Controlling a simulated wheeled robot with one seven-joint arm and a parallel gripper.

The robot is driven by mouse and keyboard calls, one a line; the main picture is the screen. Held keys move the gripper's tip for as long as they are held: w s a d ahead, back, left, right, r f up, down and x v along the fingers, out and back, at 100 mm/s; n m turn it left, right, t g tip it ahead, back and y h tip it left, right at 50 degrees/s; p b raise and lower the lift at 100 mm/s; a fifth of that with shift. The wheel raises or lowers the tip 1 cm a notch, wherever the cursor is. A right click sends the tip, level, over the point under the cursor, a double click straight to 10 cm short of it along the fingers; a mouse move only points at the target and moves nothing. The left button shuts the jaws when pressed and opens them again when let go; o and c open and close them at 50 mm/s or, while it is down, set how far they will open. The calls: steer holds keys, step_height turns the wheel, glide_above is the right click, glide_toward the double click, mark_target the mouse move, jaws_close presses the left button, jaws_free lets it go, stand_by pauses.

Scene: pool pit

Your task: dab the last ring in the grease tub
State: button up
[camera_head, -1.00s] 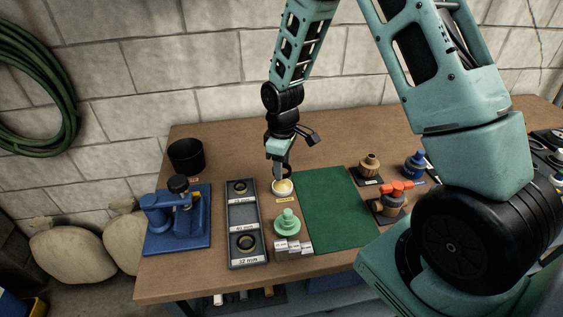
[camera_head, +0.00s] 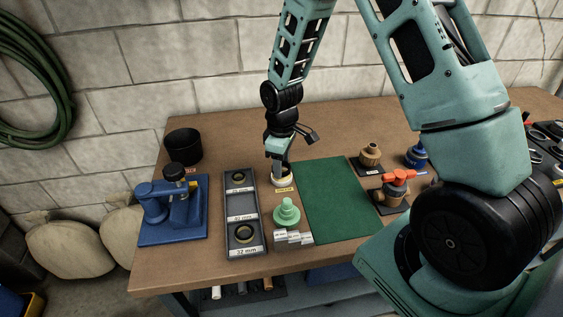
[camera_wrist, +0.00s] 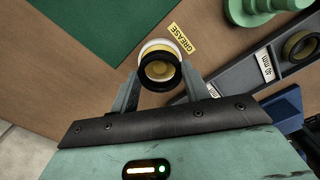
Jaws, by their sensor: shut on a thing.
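My gripper (camera_head: 280,168) points down over the grease tub (camera_head: 283,182), a small white cup at the middle of the table. In the wrist view my gripper (camera_wrist: 158,88) is shut on a black ring (camera_wrist: 160,86), held flat between the fingertips. The white tub rim (camera_wrist: 155,43) and yellowish grease show behind and through the ring. The ring overlaps the tub; I cannot tell whether it touches the grease. The yellow GREASE label (camera_wrist: 180,38) lies beside the tub.
Left of the tub, a grey tray (camera_head: 226,222) holds a ring in its far and near compartments; the middle one looks empty. A green knobbed part (camera_head: 287,213) stands in front, a green mat (camera_head: 336,205) to the right. A blue fixture (camera_head: 158,212) is farther left.

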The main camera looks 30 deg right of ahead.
steer(key=shift+f+b, duration=0.3)
steer(key=shift+f, duration=0.35)
stand_by(1.5)
step_height(320, 180, up, 7)
steer(key=p, duration=0.6)
steer(key=shift+r, duration=0.1)
stand_by(0.9)
